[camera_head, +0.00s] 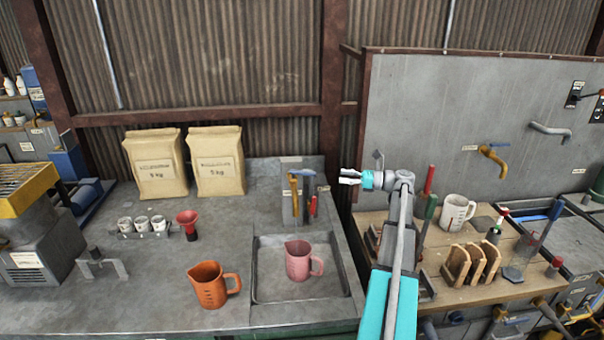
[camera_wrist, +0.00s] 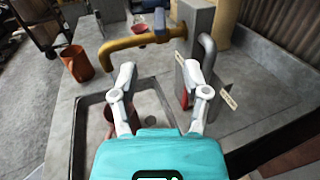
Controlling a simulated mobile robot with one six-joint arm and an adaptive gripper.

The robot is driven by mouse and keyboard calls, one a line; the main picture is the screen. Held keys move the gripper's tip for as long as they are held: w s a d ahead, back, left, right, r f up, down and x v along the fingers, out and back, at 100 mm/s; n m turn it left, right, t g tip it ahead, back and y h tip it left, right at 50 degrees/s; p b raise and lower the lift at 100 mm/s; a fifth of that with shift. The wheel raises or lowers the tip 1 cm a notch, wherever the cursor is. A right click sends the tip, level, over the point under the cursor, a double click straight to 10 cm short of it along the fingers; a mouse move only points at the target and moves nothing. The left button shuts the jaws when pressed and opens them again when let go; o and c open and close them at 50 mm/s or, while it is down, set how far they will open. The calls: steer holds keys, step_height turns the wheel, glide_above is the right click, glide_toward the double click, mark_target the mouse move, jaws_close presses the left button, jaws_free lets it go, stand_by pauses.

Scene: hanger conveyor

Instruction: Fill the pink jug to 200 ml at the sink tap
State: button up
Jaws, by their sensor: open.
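The pink jug (camera_head: 299,262) stands upright in the sink (camera_head: 262,299), its handle toward the right. In the wrist view the jug (camera_wrist: 108,114) is mostly hidden behind my left finger. A yellow tap (camera_head: 294,188) rises from a grey block at the back of the sink; its spout (camera_wrist: 128,43) crosses beyond my fingertips in the wrist view. My gripper (camera_head: 349,176) is open and empty, up and right of the jug and apart from it. The wrist view shows its fingers (camera_wrist: 160,68) spread. The water level in the jug cannot be made out.
An orange jug (camera_head: 210,285) stands on the counter left of the sink. A red funnel (camera_head: 188,222), small cups (camera_head: 142,224) and two paper sacks (camera_head: 217,160) are farther back. A white jug (camera_head: 457,212) and wooden holders (camera_head: 470,264) stand on the right bench.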

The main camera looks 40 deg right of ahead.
mark_target(294, 171)
steer(key=shift+w, duration=0.1)
steer(key=x, duration=1.3)
steer(key=shift+w+a+f, duration=0.1)
steer(key=shift+w+a, duration=0.15)
steer(key=shift+a, duration=0.1)
jaws_close()
